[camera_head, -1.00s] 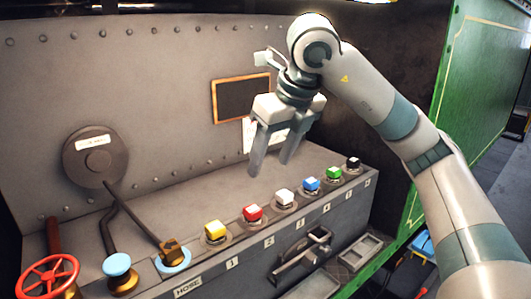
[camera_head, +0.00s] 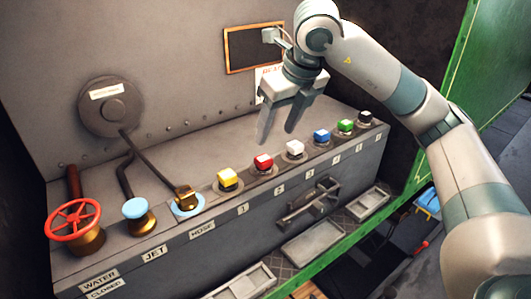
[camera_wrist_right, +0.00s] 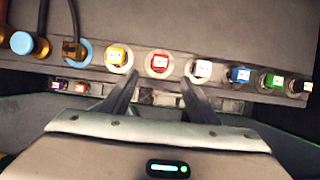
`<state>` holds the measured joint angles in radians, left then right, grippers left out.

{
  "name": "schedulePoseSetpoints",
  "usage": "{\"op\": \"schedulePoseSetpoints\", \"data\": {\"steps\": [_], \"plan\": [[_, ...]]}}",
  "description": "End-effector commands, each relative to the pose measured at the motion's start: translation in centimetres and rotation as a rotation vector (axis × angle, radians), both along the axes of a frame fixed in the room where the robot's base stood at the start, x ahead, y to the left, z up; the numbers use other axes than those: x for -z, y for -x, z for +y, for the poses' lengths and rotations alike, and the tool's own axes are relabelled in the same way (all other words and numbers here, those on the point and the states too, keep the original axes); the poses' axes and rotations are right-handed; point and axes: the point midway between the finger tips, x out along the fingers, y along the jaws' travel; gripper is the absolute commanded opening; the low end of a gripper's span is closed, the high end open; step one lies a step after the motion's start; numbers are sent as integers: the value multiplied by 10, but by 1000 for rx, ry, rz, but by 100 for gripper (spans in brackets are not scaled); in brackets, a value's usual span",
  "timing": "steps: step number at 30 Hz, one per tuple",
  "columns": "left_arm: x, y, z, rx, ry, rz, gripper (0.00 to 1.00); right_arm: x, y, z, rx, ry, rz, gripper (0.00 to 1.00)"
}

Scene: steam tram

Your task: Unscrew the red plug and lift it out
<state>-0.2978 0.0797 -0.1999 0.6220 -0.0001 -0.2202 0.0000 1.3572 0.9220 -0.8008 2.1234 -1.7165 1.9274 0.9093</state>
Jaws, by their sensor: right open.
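The red plug (camera_head: 264,161) sits in its round seat on top of the grey ledge, between the yellow plug (camera_head: 228,178) and the white plug (camera_head: 295,149). It also shows in the right wrist view (camera_wrist_right: 159,62), ahead of and between the two fingers. My right gripper (camera_head: 278,130) is open and empty, fingers pointing down, above and behind the row of plugs; it also shows in the right wrist view (camera_wrist_right: 158,90). It is apart from the red plug. My left gripper is in neither view.
Blue (camera_head: 322,136), green (camera_head: 345,126) and black (camera_head: 366,117) plugs continue the row to the right. A red valve wheel (camera_head: 74,220), a blue-capped fitting (camera_head: 136,208) and a hose fitting (camera_head: 186,201) stand at left. A handle (camera_head: 313,199) and trays (camera_head: 313,241) are below the ledge.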

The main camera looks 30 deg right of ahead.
Motion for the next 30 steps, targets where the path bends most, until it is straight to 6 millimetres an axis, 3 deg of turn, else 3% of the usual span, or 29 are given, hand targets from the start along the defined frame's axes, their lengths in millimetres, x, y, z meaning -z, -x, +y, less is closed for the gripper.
{"op": "schedulePoseSetpoints", "data": {"steps": [18, 30], "plan": [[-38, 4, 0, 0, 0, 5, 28, 88, -36, 5, 1, 0, 3, 55], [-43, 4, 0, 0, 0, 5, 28, 107, -44, 6, 0, 0, 0, 55]]}}
